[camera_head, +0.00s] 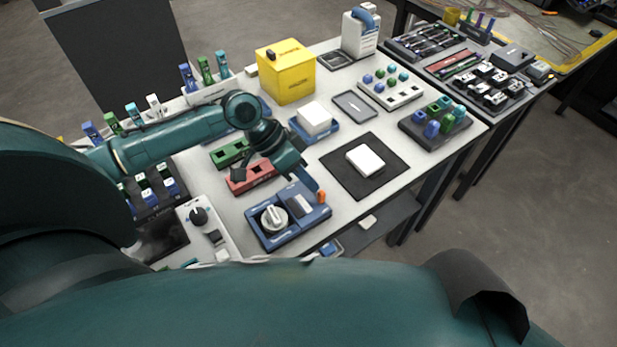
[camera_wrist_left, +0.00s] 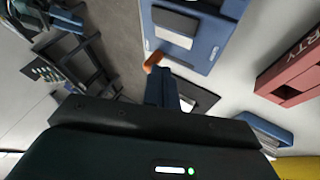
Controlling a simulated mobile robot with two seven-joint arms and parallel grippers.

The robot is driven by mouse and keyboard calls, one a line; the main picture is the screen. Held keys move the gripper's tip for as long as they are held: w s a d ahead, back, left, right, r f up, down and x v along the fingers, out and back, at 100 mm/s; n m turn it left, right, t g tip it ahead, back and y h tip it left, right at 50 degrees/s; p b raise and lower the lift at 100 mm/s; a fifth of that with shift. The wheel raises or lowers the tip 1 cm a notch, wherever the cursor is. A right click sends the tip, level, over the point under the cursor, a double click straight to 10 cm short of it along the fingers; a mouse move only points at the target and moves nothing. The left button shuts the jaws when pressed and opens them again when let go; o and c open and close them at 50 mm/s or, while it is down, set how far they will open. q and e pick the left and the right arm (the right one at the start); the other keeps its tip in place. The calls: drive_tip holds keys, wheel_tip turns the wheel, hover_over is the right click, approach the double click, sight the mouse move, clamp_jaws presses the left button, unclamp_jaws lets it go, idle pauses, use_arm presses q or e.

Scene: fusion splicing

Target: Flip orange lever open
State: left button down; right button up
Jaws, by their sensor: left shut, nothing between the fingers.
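The orange lever (camera_head: 321,197) stands upright at the right edge of the blue device (camera_head: 290,226), which has a round silver knob and a grey block on top. In the left wrist view the orange lever (camera_wrist_left: 153,61) shows at the edge of the blue device (camera_wrist_left: 207,42). My left gripper (camera_head: 316,185) is shut and empty, with its tips close to the lever. In the left wrist view the fingers (camera_wrist_left: 158,82) sit just below the lever; I cannot tell whether they touch it. My right gripper is not in view.
A red block (camera_head: 250,178) and a green block (camera_head: 229,153) lie behind the device. A black mat (camera_head: 341,178) with a white box (camera_head: 365,160) lies to the right. A white unit with a black knob (camera_head: 199,216) stands at the left. The table's front edge is close.

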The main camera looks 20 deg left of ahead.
use_arm(q)
drive_tip(key=v, duration=1.2)
drive_tip(key=shift+r, duration=0.25)
drive_tip(key=shift+a, duration=0.15)
